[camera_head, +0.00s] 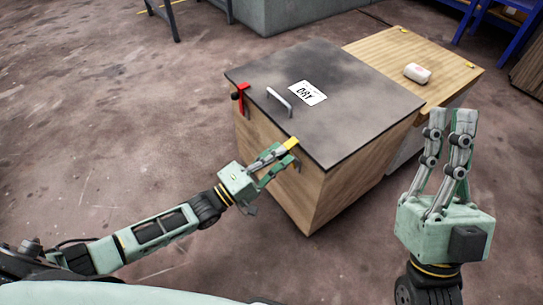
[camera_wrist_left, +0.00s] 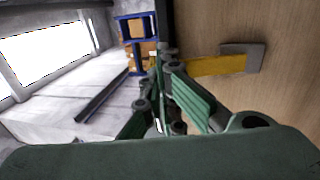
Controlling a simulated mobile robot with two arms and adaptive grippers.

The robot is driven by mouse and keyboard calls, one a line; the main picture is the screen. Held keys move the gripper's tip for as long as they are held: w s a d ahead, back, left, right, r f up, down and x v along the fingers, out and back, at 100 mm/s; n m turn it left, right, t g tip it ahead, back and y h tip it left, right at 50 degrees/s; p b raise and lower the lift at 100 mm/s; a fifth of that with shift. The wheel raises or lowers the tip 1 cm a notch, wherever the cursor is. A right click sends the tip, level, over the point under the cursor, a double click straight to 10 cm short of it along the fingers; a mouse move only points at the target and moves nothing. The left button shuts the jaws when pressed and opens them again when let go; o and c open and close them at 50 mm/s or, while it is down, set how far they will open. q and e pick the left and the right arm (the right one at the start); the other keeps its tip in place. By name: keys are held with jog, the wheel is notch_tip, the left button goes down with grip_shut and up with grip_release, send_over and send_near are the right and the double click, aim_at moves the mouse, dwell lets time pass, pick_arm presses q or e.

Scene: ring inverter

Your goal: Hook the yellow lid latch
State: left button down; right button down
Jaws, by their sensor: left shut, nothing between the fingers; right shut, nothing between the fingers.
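The yellow latch (camera_head: 291,144) is at the front upper edge of a wooden box with a dark grey lid (camera_head: 345,120). In the left wrist view the yellow latch (camera_wrist_left: 215,67) is a bar against the wooden face, with a grey-brown piece (camera_wrist_left: 243,56) at its far end. My left gripper (camera_head: 285,153) is shut and empty, with its fingertips right by the latch. In the left wrist view its fingertips (camera_wrist_left: 169,62) are beside the bar's near end; I cannot tell whether they touch it. My right gripper (camera_head: 450,116) is shut and empty, raised at the right.
A red latch (camera_head: 243,99) is at the box's left corner. A metal handle (camera_head: 279,101) and a white label (camera_head: 308,92) are on the lid. A wooden bench (camera_head: 438,90) behind holds a white block (camera_head: 417,73). The floor left of the box is clear.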

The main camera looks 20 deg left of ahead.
pick_arm(q)
jog(key=shift+w+d+r+p, duration=0.25)
jog(key=shift+r+p, duration=0.15)
jog(key=shift+p, duration=0.4)
jog(key=shift+w+d+r+g+y+p, duration=0.15)
jog(key=shift+w+d+g+y+p, duration=0.25)
jog(key=shift+p, duration=0.55)
jog(key=shift+w+d, duration=0.15)
jog(key=shift+w, duration=0.15)
pick_arm(e)
jog(key=w+f+g+h, duration=0.2)
jog(key=f+g, duration=0.3)
jog(key=f, duration=0.4)
jog(key=w+f+g+h, duration=0.2)
jog(key=w+f+g, duration=0.2)
jog(key=f, duration=0.6)
jog(key=shift+w+d+g, duration=0.15)
jog(key=shift+d+g, duration=0.3)
jog(key=shift+g, duration=0.85)
jog(key=shift+f, duration=0.15)
